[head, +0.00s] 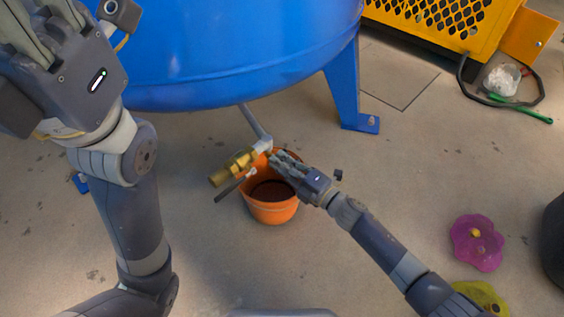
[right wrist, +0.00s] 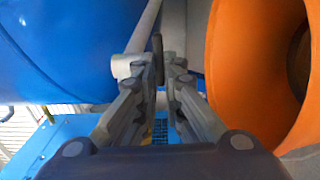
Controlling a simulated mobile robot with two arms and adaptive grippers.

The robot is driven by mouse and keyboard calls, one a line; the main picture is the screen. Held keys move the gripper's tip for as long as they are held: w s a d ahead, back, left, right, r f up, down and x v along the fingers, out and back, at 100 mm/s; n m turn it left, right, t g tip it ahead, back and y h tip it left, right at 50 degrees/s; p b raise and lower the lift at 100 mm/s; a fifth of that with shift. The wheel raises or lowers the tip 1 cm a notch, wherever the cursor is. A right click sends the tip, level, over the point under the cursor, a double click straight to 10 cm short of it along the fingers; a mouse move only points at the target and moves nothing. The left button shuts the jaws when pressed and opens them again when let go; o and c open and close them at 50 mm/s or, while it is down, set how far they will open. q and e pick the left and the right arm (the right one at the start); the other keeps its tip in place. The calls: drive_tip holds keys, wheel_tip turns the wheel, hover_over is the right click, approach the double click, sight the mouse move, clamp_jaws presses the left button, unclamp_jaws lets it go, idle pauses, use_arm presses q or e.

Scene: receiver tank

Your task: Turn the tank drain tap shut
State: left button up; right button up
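The brass drain tap (head: 232,166) hangs at the end of a grey pipe under the blue tank (head: 230,50). Its lever, with a dark grip (head: 228,190), points down and left in the head view. My right gripper (head: 274,157) is just right of the tap, over the orange bucket's rim. In the right wrist view its fingers (right wrist: 166,80) are close together with a narrow gap, beside a pale pipe fitting (right wrist: 127,65). The lever is not clear there, and contact cannot be told. My left gripper (head: 35,25) is raised at the upper left, away from the tap; its fingertips are cut off.
The orange bucket (head: 271,212) stands under the tap, holding dark contents. A blue tank leg (head: 343,90) stands to the right. A yellow machine cage (head: 440,22), a dark hose loop with a green tool (head: 530,115) and a magenta flower-shaped thing (head: 476,245) lie further right.

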drive_tip(key=o, duration=0.4)
drive_tip(key=shift+s, duration=0.1)
drive_tip(key=v, duration=1.2)
